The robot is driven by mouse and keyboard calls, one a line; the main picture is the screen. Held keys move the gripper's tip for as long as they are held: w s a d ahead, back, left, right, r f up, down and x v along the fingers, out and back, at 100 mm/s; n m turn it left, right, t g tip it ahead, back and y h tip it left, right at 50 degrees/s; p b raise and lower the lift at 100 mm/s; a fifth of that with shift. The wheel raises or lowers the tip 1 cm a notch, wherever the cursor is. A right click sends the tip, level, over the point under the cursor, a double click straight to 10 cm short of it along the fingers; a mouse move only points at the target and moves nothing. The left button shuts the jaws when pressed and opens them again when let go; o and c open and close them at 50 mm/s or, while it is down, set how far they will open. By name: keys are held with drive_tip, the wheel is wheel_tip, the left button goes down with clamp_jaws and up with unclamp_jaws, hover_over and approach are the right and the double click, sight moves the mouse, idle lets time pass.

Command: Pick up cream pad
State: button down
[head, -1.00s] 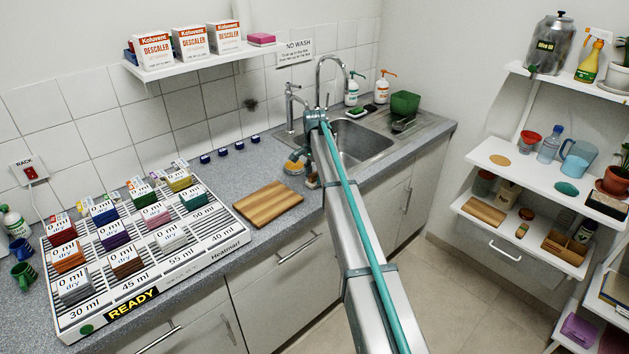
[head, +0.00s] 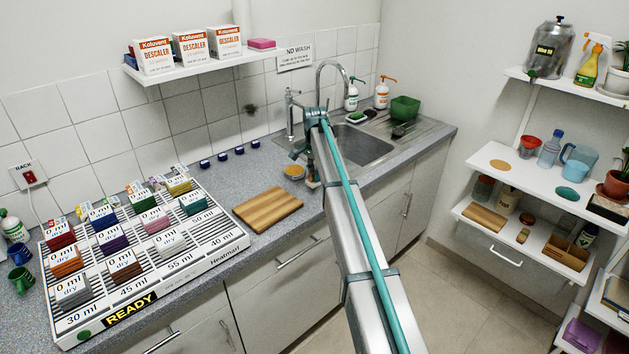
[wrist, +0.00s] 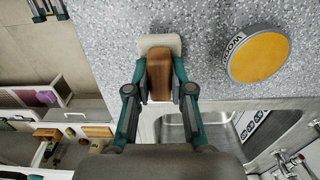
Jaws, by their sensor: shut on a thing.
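The cream pad (wrist: 160,43) shows in the wrist view as a pale, rounded block with a brown wooden grip (wrist: 160,76). My gripper (wrist: 160,90) is shut on that grip, one teal-and-grey finger on each side. The pad's face points away from the wrist camera, over the grey speckled counter. I cannot tell whether it touches the counter. In the head view my arm hides most of the gripper, and the pad is too small there to make out clearly.
A round tin with a yellow-orange top (wrist: 258,55) stands close beside the pad; it also shows in the head view (head: 293,171). The sink (head: 360,143) is just to the right. A wooden board (head: 268,210) and a heating rack (head: 200,251) lie to the left.

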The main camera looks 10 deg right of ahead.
drive_tip(key=s+a+r+b, duration=0.4)
drive_tip(key=s+a+r, duration=0.2)
drive_tip(key=s+r, duration=0.4)
drive_tip(key=s, duration=0.2)
drive_tip(key=shift+s+r, duration=0.2)
drive_tip(key=shift+s, duration=0.2)
